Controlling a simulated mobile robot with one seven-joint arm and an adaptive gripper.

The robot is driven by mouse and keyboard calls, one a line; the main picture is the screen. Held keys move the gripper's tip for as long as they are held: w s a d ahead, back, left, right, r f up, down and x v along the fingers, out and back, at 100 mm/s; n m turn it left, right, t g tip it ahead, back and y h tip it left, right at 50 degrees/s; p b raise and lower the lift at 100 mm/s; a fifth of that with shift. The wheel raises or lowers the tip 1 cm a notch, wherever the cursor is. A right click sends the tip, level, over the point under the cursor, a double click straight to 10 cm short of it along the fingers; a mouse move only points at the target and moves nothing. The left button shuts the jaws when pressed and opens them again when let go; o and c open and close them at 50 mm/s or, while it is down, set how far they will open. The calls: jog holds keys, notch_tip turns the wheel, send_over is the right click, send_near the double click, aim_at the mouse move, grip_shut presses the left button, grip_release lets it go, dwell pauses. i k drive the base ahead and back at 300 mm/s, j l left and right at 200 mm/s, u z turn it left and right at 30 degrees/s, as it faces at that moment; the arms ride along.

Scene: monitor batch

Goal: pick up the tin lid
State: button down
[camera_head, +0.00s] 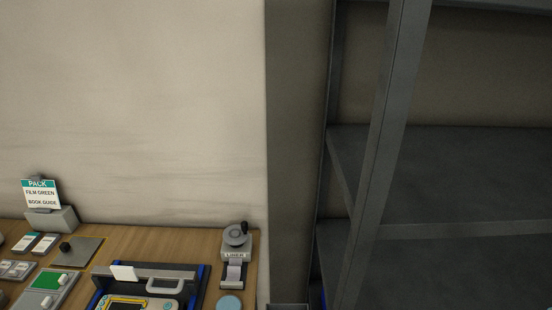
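No object in the head view can be clearly made out as the tin lid. A pale blue-grey round disc (229,303) lies at the bottom edge, near the right end of the wooden bench (155,240). It is cut off by the frame, and I cannot tell whether it is the lid. My gripper is not in view.
A label dispenser (236,243) stands at the bench's right end. A dark blue-edged holder with a grey handle (165,287) is left of it. A plate with a black knob (77,252), a green panel (47,280) and a PACK sign (41,194) follow. Empty-looking grey shelving (450,228) stands right.

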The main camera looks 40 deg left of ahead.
aim_at(78, 251)
jog(key=u, duration=2.9)
jog(key=z, duration=0.75)
jog(key=i+j+z, duration=0.15)
jog(key=j+z, duration=0.25)
jog(key=i+j+z, duration=0.1)
jog(key=j+z, duration=0.65)
jog(key=j, duration=0.25)
jog(key=j+z, duration=0.25)
jog(key=j, duration=1.2)
